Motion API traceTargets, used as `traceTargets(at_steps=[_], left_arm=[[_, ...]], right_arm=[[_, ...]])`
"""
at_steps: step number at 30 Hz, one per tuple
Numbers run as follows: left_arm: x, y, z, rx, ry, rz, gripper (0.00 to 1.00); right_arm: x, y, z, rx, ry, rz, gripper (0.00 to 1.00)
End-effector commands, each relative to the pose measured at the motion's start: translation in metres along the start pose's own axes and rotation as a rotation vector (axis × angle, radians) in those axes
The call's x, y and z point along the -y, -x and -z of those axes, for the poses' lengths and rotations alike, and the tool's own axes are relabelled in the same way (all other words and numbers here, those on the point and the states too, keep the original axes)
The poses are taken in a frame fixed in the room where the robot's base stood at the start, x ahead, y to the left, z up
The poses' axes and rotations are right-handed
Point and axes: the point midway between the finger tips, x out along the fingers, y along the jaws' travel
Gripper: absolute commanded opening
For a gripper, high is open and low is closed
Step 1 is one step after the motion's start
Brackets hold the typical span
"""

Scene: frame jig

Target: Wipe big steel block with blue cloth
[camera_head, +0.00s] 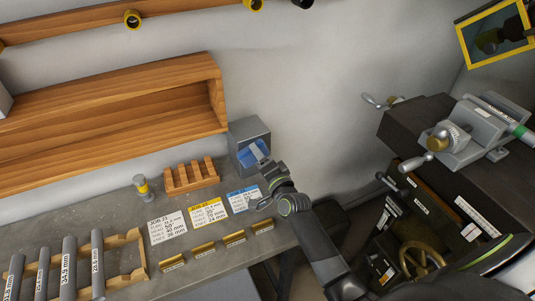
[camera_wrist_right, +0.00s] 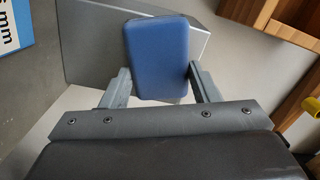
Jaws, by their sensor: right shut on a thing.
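The big steel block (camera_head: 245,131) is a grey cube at the back right end of the bench, by the wall. It also fills the upper middle of the right wrist view (camera_wrist_right: 92,52). The blue cloth (camera_head: 251,155) is a flat, rounded pad in front of the block's near face. My right gripper (camera_head: 264,165) is shut on the cloth, with a finger at each side of it in the right wrist view (camera_wrist_right: 157,55). The cloth overlaps the block in both views; I cannot tell whether they touch. My left gripper is not in view.
A wooden rack (camera_head: 190,177) and a yellow-banded grey piece (camera_head: 142,187) stand left of the block. Job cards (camera_head: 208,212) and small brass bars (camera_head: 204,249) lie in front. A wooden shelf (camera_head: 120,110) hangs behind. A vise (camera_head: 465,135) sits at right.

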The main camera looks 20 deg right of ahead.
Motion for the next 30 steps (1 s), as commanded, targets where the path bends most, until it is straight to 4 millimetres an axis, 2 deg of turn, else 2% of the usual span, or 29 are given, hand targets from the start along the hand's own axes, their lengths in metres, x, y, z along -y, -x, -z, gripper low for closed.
traceTargets(at_steps=[8,18,30], left_arm=[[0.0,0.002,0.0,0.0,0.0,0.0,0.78],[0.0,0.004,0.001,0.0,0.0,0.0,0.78],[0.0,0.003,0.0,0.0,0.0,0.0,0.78]], right_arm=[[0.004,0.0,-0.01,0.001,-0.003,0.0,0.34],[0.013,0.002,-0.036,0.0,-0.001,0.0,0.34],[0.011,0.007,-0.038,0.0,0.0,-0.001,0.34]])
